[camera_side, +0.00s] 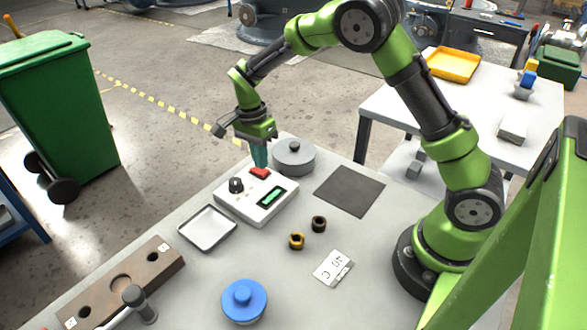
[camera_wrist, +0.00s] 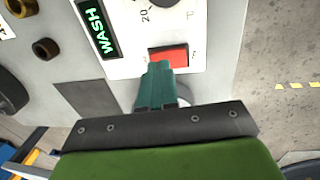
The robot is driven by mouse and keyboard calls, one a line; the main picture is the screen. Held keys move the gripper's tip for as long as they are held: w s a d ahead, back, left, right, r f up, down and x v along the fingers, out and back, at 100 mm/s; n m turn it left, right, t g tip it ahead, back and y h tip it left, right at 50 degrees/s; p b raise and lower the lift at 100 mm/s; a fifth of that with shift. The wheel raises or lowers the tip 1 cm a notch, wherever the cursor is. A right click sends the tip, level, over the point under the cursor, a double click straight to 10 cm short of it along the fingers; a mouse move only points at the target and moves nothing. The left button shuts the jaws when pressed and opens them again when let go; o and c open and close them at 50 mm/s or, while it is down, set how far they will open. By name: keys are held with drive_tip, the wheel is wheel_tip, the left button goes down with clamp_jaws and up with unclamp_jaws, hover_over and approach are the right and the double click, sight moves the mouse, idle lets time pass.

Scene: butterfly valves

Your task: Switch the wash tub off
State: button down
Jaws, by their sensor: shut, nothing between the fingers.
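The wash tub's control box (camera_side: 244,203) is a white panel on the grey table. It has a black dial (camera_side: 236,185), a red button (camera_side: 260,173) and a green display (camera_side: 272,196). In the wrist view the display (camera_wrist: 97,28) reads WASH and the red button (camera_wrist: 168,58) shows beside the dial (camera_wrist: 160,2). My gripper (camera_side: 260,164) points down with teal fingers closed and empty. Its fingertips (camera_wrist: 158,70) are at the edge of the red button; I cannot tell whether they touch it. A round grey lidded tub (camera_side: 294,157) stands just behind the box.
A white tray (camera_side: 207,228), a dark square mat (camera_side: 350,191), two small rings (camera_side: 297,241), a label plate (camera_side: 334,267), a blue-lidded pot (camera_side: 244,301) and a brown block with holes (camera_side: 125,283) are on the table. The table's far edge is close behind the tub.

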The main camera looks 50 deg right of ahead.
drive_tip(key=shift+f, duration=0.6)
drive_tip(key=shift+s, duration=0.1)
drive_tip(key=shift+s+f, duration=0.45)
drive_tip(key=shift+f, duration=0.2)
drive_tip(key=shift+w+r, duration=0.15)
drive_tip(key=shift+w, duration=0.7)
drive_tip(key=shift+a, duration=0.1)
wheel_tip(320, 180, up, 15)
drive_tip(key=w, duration=0.2)
